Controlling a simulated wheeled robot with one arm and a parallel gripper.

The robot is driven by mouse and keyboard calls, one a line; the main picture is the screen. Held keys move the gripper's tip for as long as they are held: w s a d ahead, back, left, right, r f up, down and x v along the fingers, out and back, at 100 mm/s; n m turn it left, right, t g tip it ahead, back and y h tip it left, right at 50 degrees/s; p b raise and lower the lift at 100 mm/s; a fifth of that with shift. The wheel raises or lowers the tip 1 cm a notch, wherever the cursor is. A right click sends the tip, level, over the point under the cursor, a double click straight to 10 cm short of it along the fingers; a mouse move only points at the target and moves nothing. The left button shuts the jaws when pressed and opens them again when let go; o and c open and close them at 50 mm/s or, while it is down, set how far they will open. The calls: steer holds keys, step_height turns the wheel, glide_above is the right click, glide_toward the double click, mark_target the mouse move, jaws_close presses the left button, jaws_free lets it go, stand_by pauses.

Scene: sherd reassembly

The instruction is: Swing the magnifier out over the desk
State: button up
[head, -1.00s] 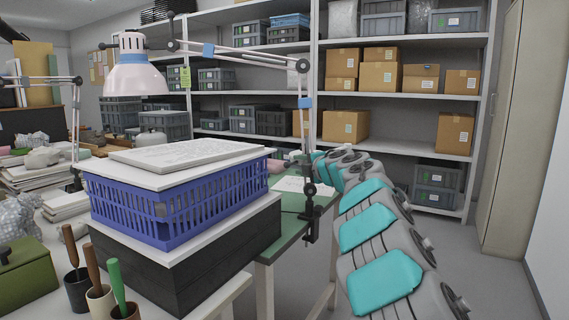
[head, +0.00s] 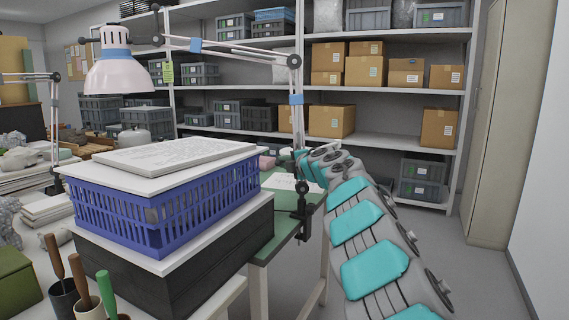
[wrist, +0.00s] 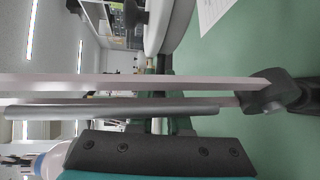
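A jointed lamp-like arm (head: 297,130) stands clamped to the near edge of the green desk (head: 281,236). Its upper bars run left to a white shade with a blue band (head: 118,75), above a stacked blue basket. No lens shows, so I cannot tell whether this is the magnifier. My arm reaches toward the post, and my gripper is hidden at its far end in the head view. In the wrist view, one dark bolted finger (wrist: 155,150) lies beside pale parallel bars (wrist: 120,85) that meet a dark joint (wrist: 265,90). The other finger is not clear, nor is any contact.
The blue basket (head: 165,215) sits on a dark box (head: 185,275) left of the post, with a flat white slab (head: 170,153) on top. Tool cups (head: 85,300) stand at the near left. Paper (head: 290,183) lies on the desk. Floor at right is open.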

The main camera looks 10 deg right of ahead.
jaws_close()
stand_by(0.8)
